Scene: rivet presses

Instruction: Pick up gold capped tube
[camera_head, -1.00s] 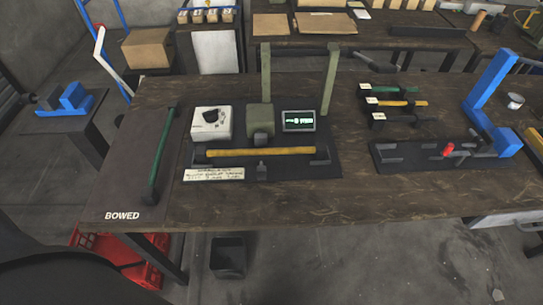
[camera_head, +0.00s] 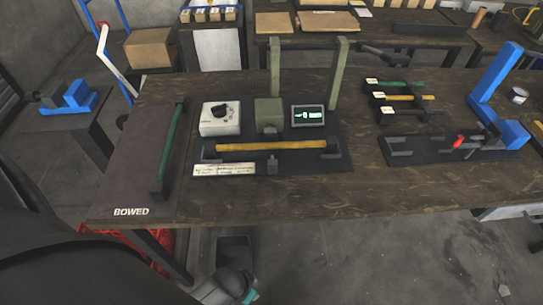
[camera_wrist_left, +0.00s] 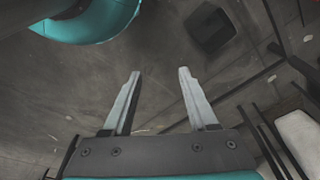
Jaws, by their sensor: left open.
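A gold-yellow tube (camera_head: 270,147) with dark ends lies level across the black fixture (camera_head: 330,166) in the middle of the workbench. A second, smaller yellow tube (camera_head: 408,97) with a dark end lies among several short tubes at the right. I cannot tell which is called gold capped. My left gripper (camera_wrist_left: 160,75) is open and empty in the left wrist view, with bare floor beyond its fingers. It is away from both tubes. In the head view only a grey and teal part of my arm shows at the bottom edge. My right gripper is not in view.
A green tube (camera_head: 172,150) lies on the panel marked BOWED at the left. A white dial box (camera_head: 220,118), a lit display (camera_head: 308,117) and two green uprights stand behind the gold tube. A blue press (camera_head: 497,85) stands at the right. The bench front is clear.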

